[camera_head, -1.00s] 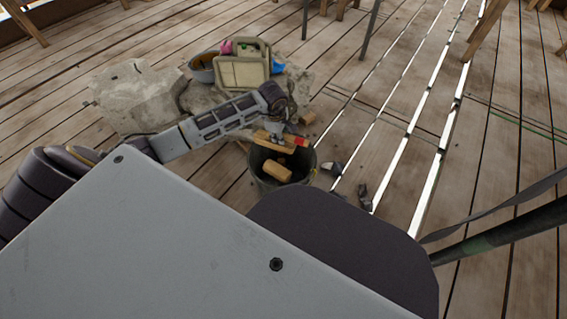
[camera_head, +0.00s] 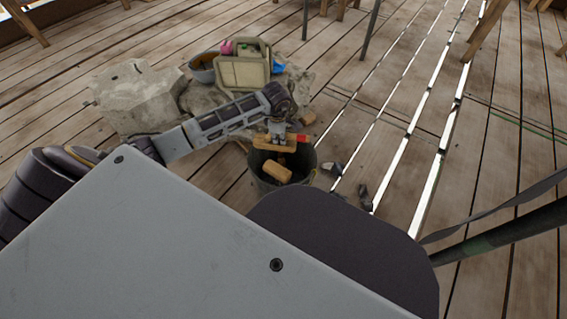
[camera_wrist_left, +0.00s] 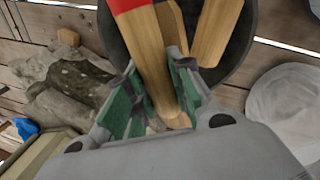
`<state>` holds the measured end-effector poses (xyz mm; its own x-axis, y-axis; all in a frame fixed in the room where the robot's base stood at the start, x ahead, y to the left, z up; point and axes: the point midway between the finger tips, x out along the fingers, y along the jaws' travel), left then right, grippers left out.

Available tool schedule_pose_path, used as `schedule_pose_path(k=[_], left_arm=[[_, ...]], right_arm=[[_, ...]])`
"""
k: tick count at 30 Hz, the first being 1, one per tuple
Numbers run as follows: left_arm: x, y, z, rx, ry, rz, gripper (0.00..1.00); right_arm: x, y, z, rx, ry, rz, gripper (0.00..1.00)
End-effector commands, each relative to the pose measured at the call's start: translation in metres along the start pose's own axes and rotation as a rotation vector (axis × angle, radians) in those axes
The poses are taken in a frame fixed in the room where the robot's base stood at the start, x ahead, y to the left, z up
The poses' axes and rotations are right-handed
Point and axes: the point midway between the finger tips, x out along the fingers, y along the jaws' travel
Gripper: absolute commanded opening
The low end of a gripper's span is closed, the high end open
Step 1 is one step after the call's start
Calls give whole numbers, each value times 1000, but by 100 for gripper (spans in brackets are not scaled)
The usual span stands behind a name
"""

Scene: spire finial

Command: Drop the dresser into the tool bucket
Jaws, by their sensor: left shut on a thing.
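The dresser, a wooden piece with a red end (camera_head: 262,141), is held in my left gripper (camera_head: 277,139) above the tool bucket's mouth. In the left wrist view the dresser (camera_wrist_left: 147,50) lies between the two green-padded fingers (camera_wrist_left: 160,100), its red end at the top edge. The dark tool bucket (camera_head: 269,188) stands on the planks below; part of its dark inside (camera_wrist_left: 240,50) shows in the left wrist view. Another wooden piece (camera_head: 277,172) is in the bucket. My right gripper is not in view.
A pale stone block (camera_head: 135,95) and a beige container (camera_head: 240,72) lie behind to the left, with a grey bowl (camera_head: 203,68) beside them. A small wooden block (camera_head: 308,118) and dark pieces (camera_head: 364,198) lie near the bucket. Planks to the right are mostly clear, with open gaps.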

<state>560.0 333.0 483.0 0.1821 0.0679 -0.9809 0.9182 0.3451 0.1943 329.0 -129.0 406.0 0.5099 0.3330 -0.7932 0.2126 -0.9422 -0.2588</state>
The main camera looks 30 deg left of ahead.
Motion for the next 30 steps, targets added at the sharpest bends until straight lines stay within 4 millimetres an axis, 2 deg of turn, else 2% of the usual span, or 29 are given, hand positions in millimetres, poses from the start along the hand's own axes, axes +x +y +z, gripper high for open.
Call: schedule_pose_path(k=[30], left_arm=[[54, -11, 0, 0, 0, 1, 0]], right_arm=[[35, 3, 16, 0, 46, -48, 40]])
